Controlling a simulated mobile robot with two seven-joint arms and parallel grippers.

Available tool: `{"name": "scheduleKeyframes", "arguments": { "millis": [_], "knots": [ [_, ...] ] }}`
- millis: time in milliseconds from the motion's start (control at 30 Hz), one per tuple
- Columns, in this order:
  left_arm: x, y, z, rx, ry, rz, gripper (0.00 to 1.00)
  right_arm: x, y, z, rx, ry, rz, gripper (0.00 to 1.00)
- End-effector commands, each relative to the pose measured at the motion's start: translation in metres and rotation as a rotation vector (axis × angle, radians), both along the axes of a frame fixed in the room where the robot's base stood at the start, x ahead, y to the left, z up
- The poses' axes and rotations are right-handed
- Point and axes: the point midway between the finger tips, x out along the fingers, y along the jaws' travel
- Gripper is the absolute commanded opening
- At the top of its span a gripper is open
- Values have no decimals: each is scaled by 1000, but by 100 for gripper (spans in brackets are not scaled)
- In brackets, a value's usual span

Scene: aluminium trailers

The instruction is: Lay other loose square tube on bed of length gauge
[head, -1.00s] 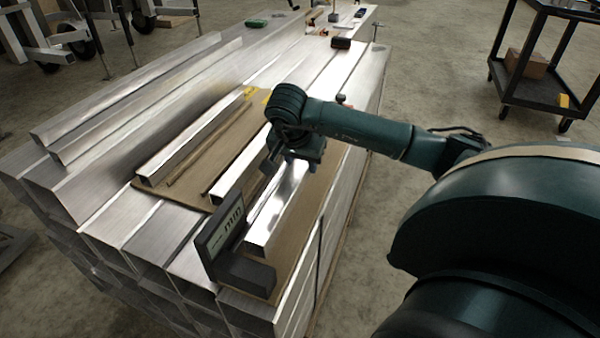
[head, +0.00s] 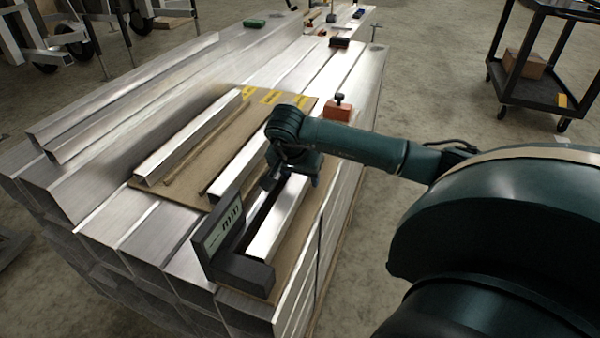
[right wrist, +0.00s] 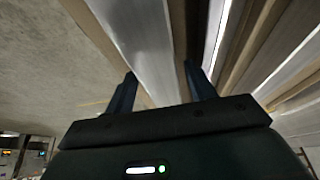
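A shiny square tube (head: 275,230) lies lengthwise along the length gauge's bed on the right of the stack. My right gripper (head: 294,180) is around the tube's far part. Whether the tube's underside touches the bed is hidden. My left gripper is not in view.
Two more square tubes (head: 185,150) (head: 243,150) lie on a brown board (head: 165,194) to the left, with a thin strip between them. An orange block (head: 338,111) with a black knob stands beyond my gripper. A black cart (head: 535,92) stands on the floor at right.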

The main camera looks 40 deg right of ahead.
Motion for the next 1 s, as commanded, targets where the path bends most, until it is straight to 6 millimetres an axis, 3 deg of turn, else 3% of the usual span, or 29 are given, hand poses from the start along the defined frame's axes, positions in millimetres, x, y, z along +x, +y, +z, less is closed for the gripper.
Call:
{"name": "scheduleKeyframes", "arguments": {
  "millis": [367,800,1000],
  "knots": [
    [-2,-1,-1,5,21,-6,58,0,1,8,0,-1,0,58],
    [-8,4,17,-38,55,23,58,-15,31,89,0,-4,2,58],
    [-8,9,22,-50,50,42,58,-20,39,110,0,-1,0,58]
  ]
}}
